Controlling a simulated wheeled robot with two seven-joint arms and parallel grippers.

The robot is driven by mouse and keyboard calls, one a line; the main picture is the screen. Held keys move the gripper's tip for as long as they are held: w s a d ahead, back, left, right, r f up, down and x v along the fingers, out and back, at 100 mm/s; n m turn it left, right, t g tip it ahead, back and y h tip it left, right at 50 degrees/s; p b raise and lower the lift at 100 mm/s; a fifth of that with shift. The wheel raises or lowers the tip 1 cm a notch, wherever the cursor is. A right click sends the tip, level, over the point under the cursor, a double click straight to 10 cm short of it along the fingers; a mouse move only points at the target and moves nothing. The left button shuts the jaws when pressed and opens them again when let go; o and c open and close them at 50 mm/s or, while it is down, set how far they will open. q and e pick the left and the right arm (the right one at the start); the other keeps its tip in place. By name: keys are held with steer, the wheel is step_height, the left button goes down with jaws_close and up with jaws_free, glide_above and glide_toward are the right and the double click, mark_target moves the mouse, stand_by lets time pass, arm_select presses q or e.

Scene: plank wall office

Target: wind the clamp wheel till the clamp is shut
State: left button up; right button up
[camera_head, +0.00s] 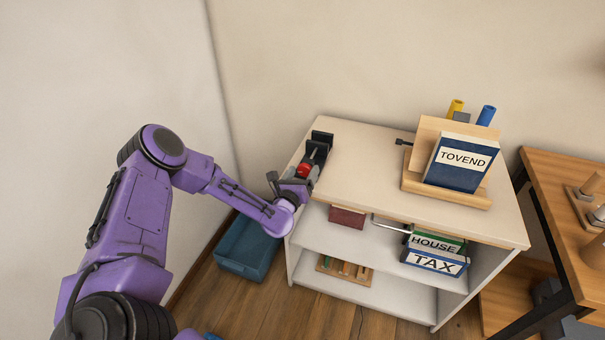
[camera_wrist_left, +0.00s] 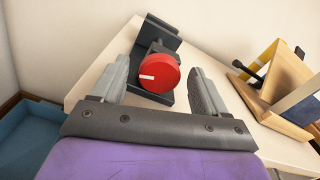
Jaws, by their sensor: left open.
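The clamp (camera_head: 319,146) is a dark vise-like block on the left end of the white shelf top. Its red wheel (camera_head: 303,170) faces my left gripper. In the left wrist view the wheel (camera_wrist_left: 160,73) is a red disc with a white mark toward its left side, in front of the dark clamp body (camera_wrist_left: 161,36). My left gripper (camera_head: 299,186) is open. Its grey fingers (camera_wrist_left: 156,85) stand on either side of the wheel, with a visible gap on each side in the picture. How far the fingertips reach along the wheel is hard to tell. My right gripper is not seen.
The white shelf unit (camera_head: 364,159) has clear top space right of the clamp. A wooden stand (camera_head: 411,187) there holds a blue TOVEND book (camera_head: 461,176). Binders (camera_head: 435,263) lie on the shelf below. A blue bin (camera_head: 243,262) stands on the floor at left. A wooden table (camera_head: 565,182) is at right.

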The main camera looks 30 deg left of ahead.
arm_select(q)
steer(key=c, duration=1.1)
steer(key=shift+o, duration=0.2)
steer(key=m+b, duration=0.2)
steer(key=shift+d+f+m, duration=0.1)
steer(key=shift+m, duration=0.2)
steer(key=shift+m+b, duration=0.75)
steer(key=shift+m, duration=1.55)
steer(key=o, duration=1.1)
steer(key=shift+c, duration=0.2)
